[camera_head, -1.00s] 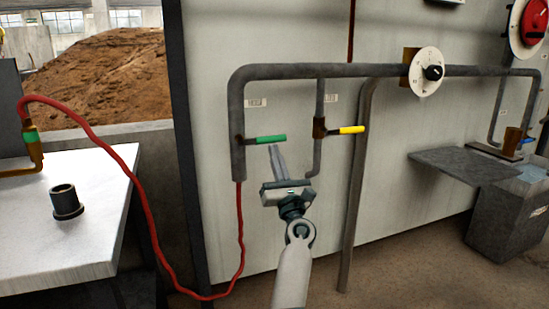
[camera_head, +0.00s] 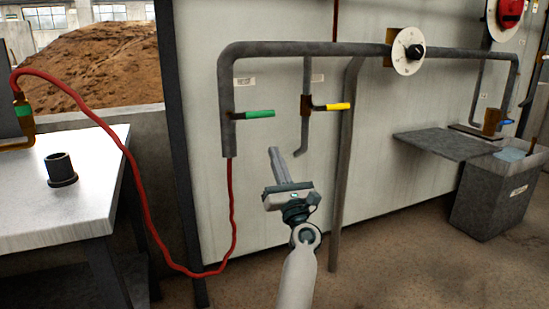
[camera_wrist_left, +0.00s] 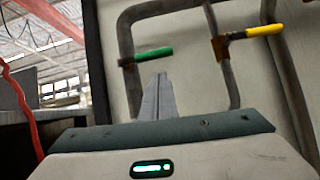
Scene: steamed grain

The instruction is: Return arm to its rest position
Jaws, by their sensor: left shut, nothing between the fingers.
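My left gripper (camera_head: 274,152) is shut and empty, its fingers together and pointing up toward the pipes on the wall panel. It is below and to the right of the green valve handle (camera_head: 259,114) and below the yellow valve handle (camera_head: 331,106), with a gap to both. The left wrist view shows the closed fingers (camera_wrist_left: 160,82) below the green handle (camera_wrist_left: 153,54), with the yellow handle (camera_wrist_left: 264,31) at upper right. Both handles stick out sideways to the right. My right gripper is not in view.
A red hose (camera_head: 143,195) hangs between the left fitting and the pipe. A white table (camera_head: 90,200) with a black cylinder (camera_head: 61,169) stands at left. A round dial (camera_head: 408,51) sits on the grey pipe (camera_head: 300,49). A grey bin (camera_head: 488,205) stands at right. Floor between is clear.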

